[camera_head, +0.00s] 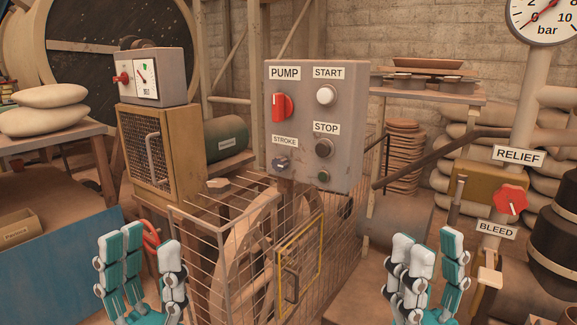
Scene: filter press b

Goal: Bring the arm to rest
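My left gripper (146,275) is at the lower left of the head view, fingers pointing up and spread apart, with nothing between them. My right gripper (426,275) is at the lower right, also fingers up, with a gap between them and nothing held. Both are in front of the wire guard and apart from the control box. The arm links behind both grippers are out of view below the frame. The grey control box (350,110) carries a red PUMP switch (283,107), a white START button (326,95), a dark STOP button (324,148) and a STROKE knob (281,164).
A wire guard (232,270) with a yellow-framed door (300,265) stands between the grippers around a large wheel. At right are a red relief knob (510,199), pipes and a bar gauge (540,16). At left, a table (50,160) bears pale sacks (45,110).

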